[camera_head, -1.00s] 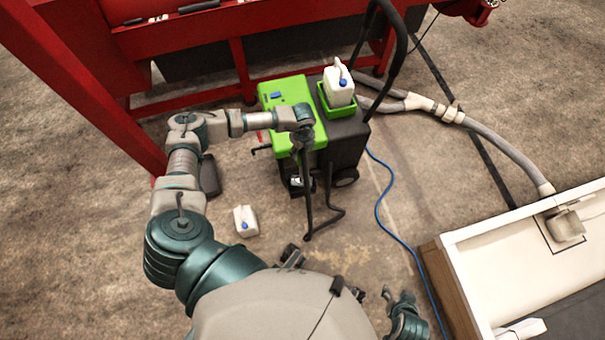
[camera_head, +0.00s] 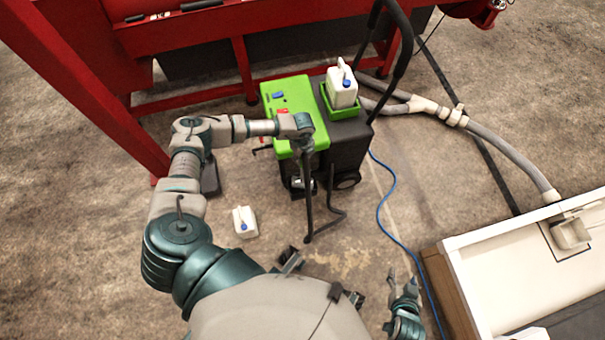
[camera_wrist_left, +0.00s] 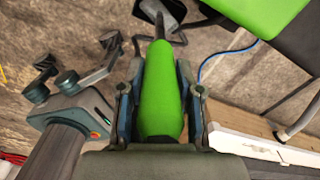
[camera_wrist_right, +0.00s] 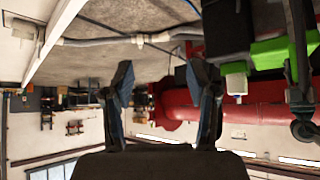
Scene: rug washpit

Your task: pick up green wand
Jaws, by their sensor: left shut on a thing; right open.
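The green wand (camera_wrist_left: 162,95) lies lengthwise between the fingers of my left gripper (camera_wrist_left: 161,72) in the left wrist view. The fingers are shut on its green body, and its dark end points away past them. In the head view my left gripper (camera_head: 304,150) is over the front of the green and black machine (camera_head: 288,95). A dark tube (camera_head: 308,200) hangs below it to near the floor; the wand's green body is hard to make out there. My right gripper (camera_head: 403,281) is low at the right, open and empty, as its wrist view (camera_wrist_right: 161,76) also shows.
A white jug (camera_head: 342,90) sits in a green tray on the machine. Another white jug (camera_head: 245,222) is on the floor. A red frame (camera_head: 85,90) stands behind and left. A blue cable (camera_head: 385,205) and grey hose (camera_head: 505,150) run right, near a white-topped basin (camera_head: 500,240).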

